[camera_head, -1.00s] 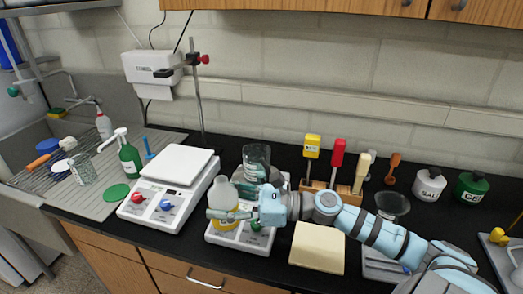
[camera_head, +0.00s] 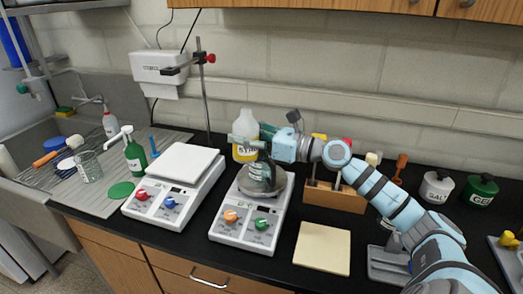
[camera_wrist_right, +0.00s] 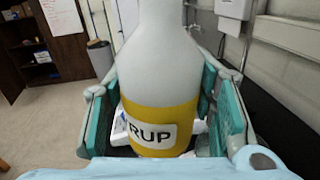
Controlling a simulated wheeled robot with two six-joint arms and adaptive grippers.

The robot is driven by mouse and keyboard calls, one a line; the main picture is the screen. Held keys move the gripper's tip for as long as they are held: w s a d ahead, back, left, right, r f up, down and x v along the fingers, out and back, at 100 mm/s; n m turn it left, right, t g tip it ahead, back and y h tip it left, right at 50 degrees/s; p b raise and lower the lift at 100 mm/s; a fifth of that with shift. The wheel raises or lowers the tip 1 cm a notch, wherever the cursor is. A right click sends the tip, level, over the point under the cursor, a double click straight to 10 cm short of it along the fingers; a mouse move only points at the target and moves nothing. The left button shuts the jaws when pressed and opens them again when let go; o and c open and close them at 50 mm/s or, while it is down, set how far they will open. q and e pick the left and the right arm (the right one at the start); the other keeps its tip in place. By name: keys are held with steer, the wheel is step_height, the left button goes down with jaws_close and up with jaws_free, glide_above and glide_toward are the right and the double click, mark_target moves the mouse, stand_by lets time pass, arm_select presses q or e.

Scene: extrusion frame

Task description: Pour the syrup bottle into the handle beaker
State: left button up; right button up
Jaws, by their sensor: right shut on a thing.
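The syrup bottle is white with a yellow label and shows in the head view (camera_head: 244,120) and large in the right wrist view (camera_wrist_right: 158,70). My right gripper (camera_head: 247,142) is shut around it, with teal fingers (camera_wrist_right: 160,110) on both sides of the label. The bottle is upright and raised, at the back of the middle hotplate. A clear, dark-looking beaker (camera_head: 262,178), which I take for the handle beaker, stands on that hotplate below and slightly right of the bottle. The gripper partly covers its top, and its handle is not clear. My left gripper is not in view.
The middle hotplate (camera_head: 245,228) has orange and green knobs. A white balance-like plate unit (camera_head: 170,185) stands left of it. A wooden tool rack (camera_head: 335,197) and a cream pad (camera_head: 322,248) are to the right. A metal stand rod (camera_head: 205,100) rises behind.

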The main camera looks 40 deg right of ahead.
mark_target(252, 136)
steer(key=f+m, duration=0.1)
steer(key=d+f+m+b, duration=0.1)
steer(key=m, duration=0.1)
steer(key=shift+w, duration=0.1)
steer(key=shift+w+d+r+m+t, duration=0.1)
steer(key=shift+d+m+t, duration=0.1)
steer(key=shift+m, duration=0.15)
steer(key=shift+w+d+r+m+t, duration=0.1)
steer(key=shift+m+t, duration=0.1)
steer(key=shift+m, duration=0.15)
steer(key=shift+w+d+f+m+p, duration=0.1)
steer(key=shift+d+m+p, duration=0.25)
steer(key=shift+m, duration=0.65)
steer(key=shift+d+m, duration=0.1)
steer(key=shift+m, duration=0.2)
steer(key=shift+m+p, duration=0.55)
steer(key=shift+m, duration=0.15)
steer(key=m+p, duration=0.1)
steer(key=r+m+t+p, duration=0.1)
steer(key=shift+a+r+h+p, duration=0.15)
steer(key=shift+a+h+p, duration=0.1)
steer(key=shift+h+p, duration=0.15)
steer(key=shift+a+f+m, duration=0.15)
steer(key=shift+f+m, duration=0.25)
steer(key=shift+m, duration=0.4)
steer(key=shift+f+m+p, duration=0.4)
steer(key=shift+m+p, duration=0.45)
steer(key=shift+m, duration=0.25)
